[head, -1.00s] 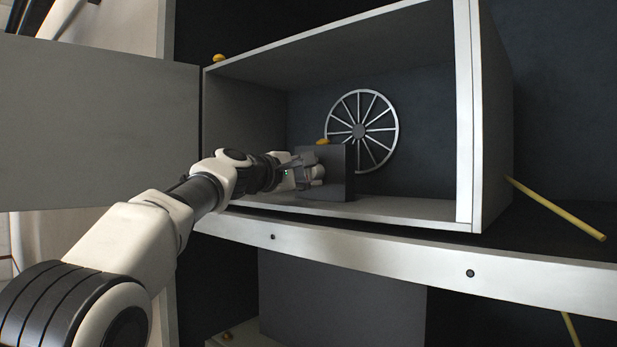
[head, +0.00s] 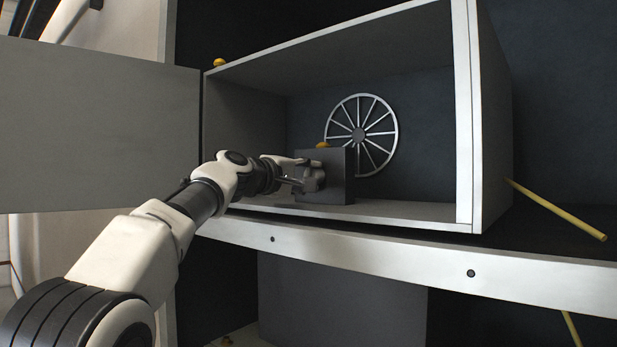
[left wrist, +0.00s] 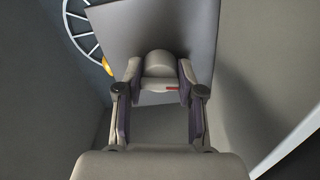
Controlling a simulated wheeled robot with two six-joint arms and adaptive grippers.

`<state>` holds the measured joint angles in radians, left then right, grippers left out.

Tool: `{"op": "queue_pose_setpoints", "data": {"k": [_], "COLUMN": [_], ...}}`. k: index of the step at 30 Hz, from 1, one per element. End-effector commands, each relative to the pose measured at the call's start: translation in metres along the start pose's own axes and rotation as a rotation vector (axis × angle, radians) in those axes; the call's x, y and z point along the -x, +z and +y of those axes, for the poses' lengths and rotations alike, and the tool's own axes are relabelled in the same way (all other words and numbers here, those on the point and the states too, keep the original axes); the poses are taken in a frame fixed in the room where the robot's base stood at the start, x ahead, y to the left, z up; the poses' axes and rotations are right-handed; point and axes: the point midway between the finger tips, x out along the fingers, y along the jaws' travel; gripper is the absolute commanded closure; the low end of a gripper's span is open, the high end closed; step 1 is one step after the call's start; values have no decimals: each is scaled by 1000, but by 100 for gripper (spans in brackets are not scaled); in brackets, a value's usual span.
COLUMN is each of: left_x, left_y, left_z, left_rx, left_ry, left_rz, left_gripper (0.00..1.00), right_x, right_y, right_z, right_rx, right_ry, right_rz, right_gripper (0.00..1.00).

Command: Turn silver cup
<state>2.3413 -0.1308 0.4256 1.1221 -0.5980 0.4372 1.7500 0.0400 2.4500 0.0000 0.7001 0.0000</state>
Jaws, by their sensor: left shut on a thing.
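The silver cup (left wrist: 160,65) is a rounded grey knob on the front of a dark grey box. In the left wrist view it sits between the two fingers of my left gripper (left wrist: 160,92), which is shut on it. A small red mark shows between the fingers just below it. In the head view my left gripper (head: 305,178) reaches into the open cabinet and touches the front of the dark box (head: 335,185); the fingers partly hide the cup. My right gripper is not in view.
The box stands on the floor of the open cabinet (head: 420,212). A spoked wheel (head: 380,125) is behind it on the back wall. A yellow knob (head: 322,145) tops the box. The open door (head: 100,125) is at left, and a yellow rod (head: 560,210) sticks out at right.

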Motion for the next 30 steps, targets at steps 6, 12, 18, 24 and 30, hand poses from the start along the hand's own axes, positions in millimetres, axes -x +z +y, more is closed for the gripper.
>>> {"op": "queue_pose_setpoints", "data": {"k": [6,12,18,24,30], "left_x": [0,0,2,16,51], "left_y": [0,0,0,-1,-1], "left_z": [0,0,0,2,2], "left_rx": [1,2,1,3,5], "left_ry": [0,0,-1,-1,-1], "left_rz": [0,0,0,-3,2], "left_gripper": [45,37,37,37,37], "right_x": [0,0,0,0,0], "right_y": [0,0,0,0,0], "right_z": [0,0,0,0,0], "right_rx": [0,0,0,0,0], "right_ry": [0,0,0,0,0], "right_rz": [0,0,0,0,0], "right_gripper": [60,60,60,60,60]}}
